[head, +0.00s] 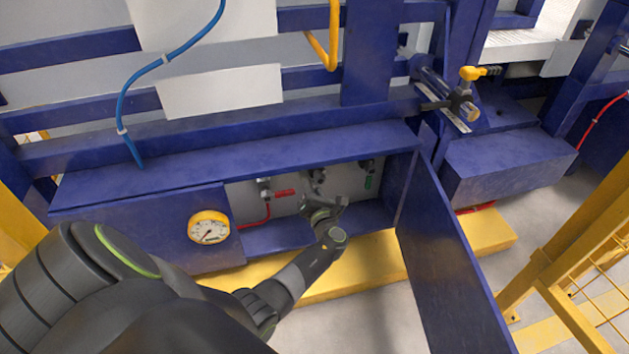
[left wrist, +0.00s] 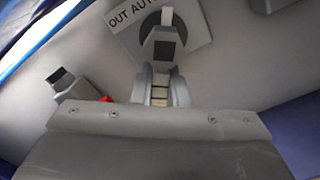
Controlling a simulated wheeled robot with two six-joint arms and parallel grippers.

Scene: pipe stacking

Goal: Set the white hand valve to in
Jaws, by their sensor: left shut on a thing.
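The white hand valve (head: 316,175) is the middle of three valves inside the open blue box. In the left wrist view it shows as a dark, angular valve body (left wrist: 163,47) with a white tip at its top, on a plate lettered "OUT AUT", the rest cut off or hidden. My left gripper (head: 322,206) reaches into the box from below. Its fingertips (left wrist: 161,82) are close together against the near side of the valve and shut on it; the gripped part is mostly hidden between them. My right gripper is not in view.
A valve with a red tag (head: 284,193) is to the left, one with a green tag (head: 368,182) to the right. The blue door (head: 445,255) stands open on the right. A blue ledge (head: 240,165) overhangs the opening.

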